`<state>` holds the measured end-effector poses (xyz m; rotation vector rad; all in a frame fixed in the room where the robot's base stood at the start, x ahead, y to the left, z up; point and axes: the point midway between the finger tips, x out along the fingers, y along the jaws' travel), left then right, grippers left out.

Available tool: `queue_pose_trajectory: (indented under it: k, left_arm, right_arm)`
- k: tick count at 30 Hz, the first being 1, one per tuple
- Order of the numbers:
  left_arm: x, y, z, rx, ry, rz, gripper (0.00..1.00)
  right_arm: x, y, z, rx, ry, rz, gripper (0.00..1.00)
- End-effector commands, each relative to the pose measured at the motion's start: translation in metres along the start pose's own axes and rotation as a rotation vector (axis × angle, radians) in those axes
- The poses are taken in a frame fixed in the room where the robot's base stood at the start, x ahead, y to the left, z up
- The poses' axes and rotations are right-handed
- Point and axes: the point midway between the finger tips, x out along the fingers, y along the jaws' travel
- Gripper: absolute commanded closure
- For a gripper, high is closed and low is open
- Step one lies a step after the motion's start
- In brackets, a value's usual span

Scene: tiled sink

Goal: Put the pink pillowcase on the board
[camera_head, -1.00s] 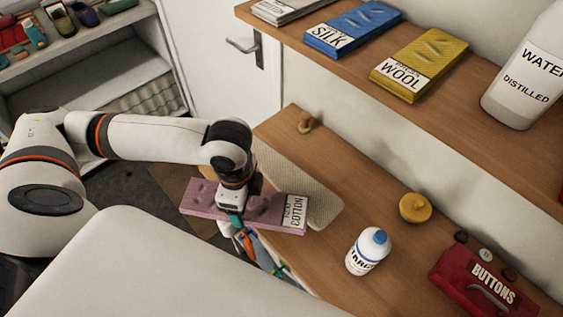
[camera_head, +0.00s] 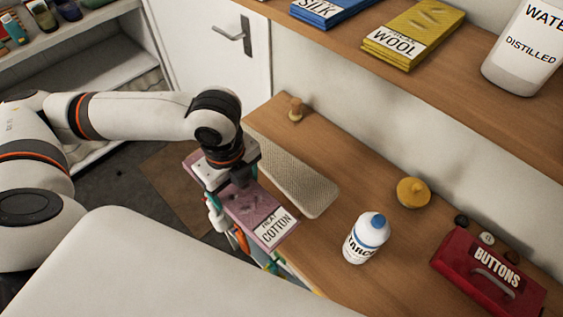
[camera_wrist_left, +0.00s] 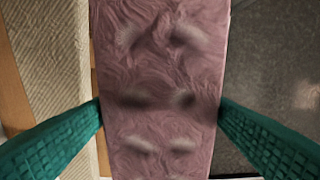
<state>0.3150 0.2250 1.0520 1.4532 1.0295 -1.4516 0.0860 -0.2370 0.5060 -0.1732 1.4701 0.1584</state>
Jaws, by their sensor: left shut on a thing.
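The pink pillowcase (camera_head: 252,208) is a flat folded bundle with a white label reading COTTON at its near right end. My left gripper (camera_head: 232,180) is shut on it from above, across its width. In the left wrist view the pillowcase (camera_wrist_left: 160,80) lies between the two green fingers (camera_wrist_left: 160,118). It is held beside the front left edge of the wooden table, left of the board. The board (camera_head: 300,180) is a long, padded, beige surface with a rounded end, lying on the table, and its top is bare. My right gripper is not in view.
On the table (camera_head: 350,190) stand a white bottle with a blue cap (camera_head: 367,238), a yellow round object (camera_head: 412,192) and a red BUTTONS box (camera_head: 488,272). Above is a shelf with the yellow WOOL bundle (camera_head: 415,35), a blue bundle (camera_head: 325,8) and a water jug (camera_head: 527,50).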

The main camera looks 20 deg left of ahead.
Motion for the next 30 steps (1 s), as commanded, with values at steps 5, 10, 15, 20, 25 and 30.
queue_pose_trajectory:
  k: [5,10,15,20,25,30]
  left_arm:
    - [-0.006,0.043,0.001,-0.001,-0.003,0.002,0.49]
    - [-0.006,0.087,0.001,-0.002,-0.001,0.001,0.49]
    - [-0.004,0.119,0.001,-0.001,-0.001,-0.001,0.49]
    - [-0.001,0.131,0.000,0.000,0.000,0.000,0.49]
    - [0.020,0.130,0.000,-0.001,0.000,-0.005,0.49]
    - [0.034,0.130,0.000,0.001,0.000,0.000,0.49]
  right_arm:
    - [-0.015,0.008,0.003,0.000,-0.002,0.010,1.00]
    - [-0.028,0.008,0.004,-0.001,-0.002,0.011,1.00]
    - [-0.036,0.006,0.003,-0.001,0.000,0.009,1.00]
    - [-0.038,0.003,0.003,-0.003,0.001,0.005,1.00]
    - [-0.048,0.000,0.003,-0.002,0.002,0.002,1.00]
    - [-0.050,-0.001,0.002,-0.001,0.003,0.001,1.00]
